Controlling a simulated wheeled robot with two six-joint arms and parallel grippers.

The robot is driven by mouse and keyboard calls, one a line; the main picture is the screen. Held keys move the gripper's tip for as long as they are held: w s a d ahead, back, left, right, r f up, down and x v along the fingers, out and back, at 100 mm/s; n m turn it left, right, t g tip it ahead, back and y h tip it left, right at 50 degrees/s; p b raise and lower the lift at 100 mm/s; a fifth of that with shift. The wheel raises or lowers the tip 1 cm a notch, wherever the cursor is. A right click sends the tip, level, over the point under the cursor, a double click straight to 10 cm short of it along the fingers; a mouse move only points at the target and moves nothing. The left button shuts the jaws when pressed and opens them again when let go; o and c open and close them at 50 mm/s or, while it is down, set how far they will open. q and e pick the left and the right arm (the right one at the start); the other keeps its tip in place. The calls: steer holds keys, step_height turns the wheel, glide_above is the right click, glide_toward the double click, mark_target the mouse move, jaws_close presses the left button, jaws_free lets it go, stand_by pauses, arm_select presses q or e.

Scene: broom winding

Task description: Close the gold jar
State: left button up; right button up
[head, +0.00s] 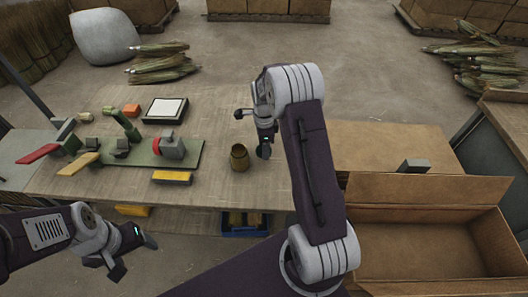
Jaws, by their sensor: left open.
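The gold jar (240,158) stands upright near the right end of the wooden workbench (215,115). Its top looks dark, like an open mouth. I cannot pick out a separate lid. My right gripper (252,132) is just behind and to the right of the jar, its fingers apart with nothing visible between them. One fingertip is close beside the jar; I cannot tell whether they touch. My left gripper (134,256) is open and empty, low in front of the bench and well left of the jar.
A green board (135,152) with a red-and-grey clamp holds the bench's left half. A yellow block (172,177) lies in front of it, a white-topped pad (165,110) behind. An open cardboard box (425,250) stands at right. Bench space around the jar is mostly clear.

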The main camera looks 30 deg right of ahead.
steer(key=s+d+r, duration=0.3)
steer(key=s+r, duration=0.4)
steer(key=s, duration=0.4)
steer(key=shift+s+r, duration=0.15)
steer(key=shift+r, duration=0.25)
